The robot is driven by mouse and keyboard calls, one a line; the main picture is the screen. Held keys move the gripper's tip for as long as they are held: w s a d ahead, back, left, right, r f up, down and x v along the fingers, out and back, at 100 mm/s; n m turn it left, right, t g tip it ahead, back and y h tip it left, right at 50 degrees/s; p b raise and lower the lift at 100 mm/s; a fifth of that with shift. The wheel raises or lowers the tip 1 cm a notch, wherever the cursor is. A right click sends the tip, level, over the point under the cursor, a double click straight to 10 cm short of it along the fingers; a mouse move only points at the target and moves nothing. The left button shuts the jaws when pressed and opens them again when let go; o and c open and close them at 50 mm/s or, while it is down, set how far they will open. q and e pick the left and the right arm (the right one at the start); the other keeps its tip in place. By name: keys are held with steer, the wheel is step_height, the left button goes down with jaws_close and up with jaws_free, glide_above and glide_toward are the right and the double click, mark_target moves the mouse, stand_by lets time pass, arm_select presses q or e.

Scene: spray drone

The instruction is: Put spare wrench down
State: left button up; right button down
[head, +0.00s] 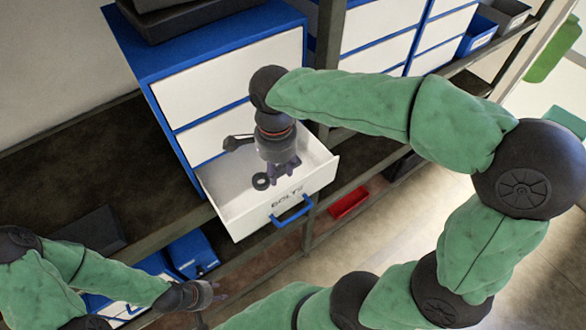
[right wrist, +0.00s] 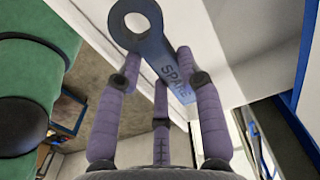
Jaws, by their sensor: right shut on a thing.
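The spare wrench (right wrist: 160,55) is blue-grey, with a ring end and the word SPARE on its shaft. In the right wrist view it lies between the purple fingers of my right gripper (right wrist: 160,95), which is shut on it. In the head view that gripper (head: 277,172) points down into the open white drawer (head: 238,213), labelled BOLTS. The wrench's dark ring end (head: 261,181) shows beside the fingers; whether it touches the drawer floor I cannot tell. My left gripper (head: 205,294) is low at left, away from the drawer, its jaw state unclear.
The drawer belongs to a blue cabinet (head: 146,77) with white drawer fronts, on a dark shelf (head: 80,145). Its blue handle (head: 292,212) faces outward. A shelf post (head: 328,35) stands behind my right arm. A red bin (head: 348,204) sits lower down.

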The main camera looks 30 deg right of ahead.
glide_above(295, 177)
steer(key=f, duration=0.6)
steer(key=shift+s+a+f, duration=0.1)
steer(key=shift+a+f, duration=0.05)
steer(key=shift+a, duration=0.1)
steer(key=shift+d+f+b, duration=0.2)
steer(key=shift+f+b, duration=0.1)
steer(key=shift+f, duration=1.45)
steer(key=shift+f, duration=0.15)
steer(key=c, duration=0.8)
jaws_free()
step_height(295, 177, up, 12)
steer(key=p, duration=0.1)
